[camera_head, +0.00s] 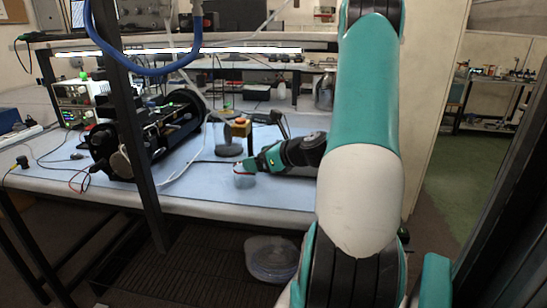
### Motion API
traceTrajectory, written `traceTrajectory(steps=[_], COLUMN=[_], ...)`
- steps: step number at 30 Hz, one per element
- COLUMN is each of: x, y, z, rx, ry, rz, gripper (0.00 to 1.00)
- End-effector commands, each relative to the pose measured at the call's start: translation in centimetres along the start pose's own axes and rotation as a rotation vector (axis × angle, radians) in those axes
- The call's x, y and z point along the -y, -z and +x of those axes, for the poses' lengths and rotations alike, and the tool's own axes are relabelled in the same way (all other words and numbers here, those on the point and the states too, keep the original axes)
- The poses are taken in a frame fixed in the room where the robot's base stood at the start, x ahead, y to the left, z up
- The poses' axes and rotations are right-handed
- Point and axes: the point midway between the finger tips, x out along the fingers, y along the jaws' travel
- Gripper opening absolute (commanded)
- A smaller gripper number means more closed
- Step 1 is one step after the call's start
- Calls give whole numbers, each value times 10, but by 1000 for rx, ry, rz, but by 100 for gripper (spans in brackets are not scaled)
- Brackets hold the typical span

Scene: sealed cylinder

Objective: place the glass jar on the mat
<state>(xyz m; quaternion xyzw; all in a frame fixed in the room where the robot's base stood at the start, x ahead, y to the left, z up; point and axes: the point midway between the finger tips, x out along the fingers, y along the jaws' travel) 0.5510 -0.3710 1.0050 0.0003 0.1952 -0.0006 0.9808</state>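A small clear glass jar (244,180) is at the front part of the blue bench top, right at the tip of my gripper (250,167). My gripper reaches in from the right, low over the bench. Its fingers are small and overlap the top of the jar, so I cannot tell whether they are closed on it. I also cannot tell whether the jar touches the surface. The light blue covering (210,187) on the bench looks like a mat; no separate mat is clear. My arm hides the bench's right side.
A large black cylindrical apparatus (130,145) stands left of the jar. Behind the jar are a dark round base (228,151) and a yellow-and-black box (241,127). A dark post (135,130) crosses the view. Cables lie on the left. Some bench around the jar is clear.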

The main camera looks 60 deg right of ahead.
Motion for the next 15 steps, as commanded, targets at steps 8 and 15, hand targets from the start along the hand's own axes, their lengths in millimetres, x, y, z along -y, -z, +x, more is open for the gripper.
traceTrajectory(steps=[8, 15], x=[1, 0], y=[0, 0], z=[-52, -63], rx=[1, 1], ry=[4, 0], rz=[1, -1], gripper=[79, 79])
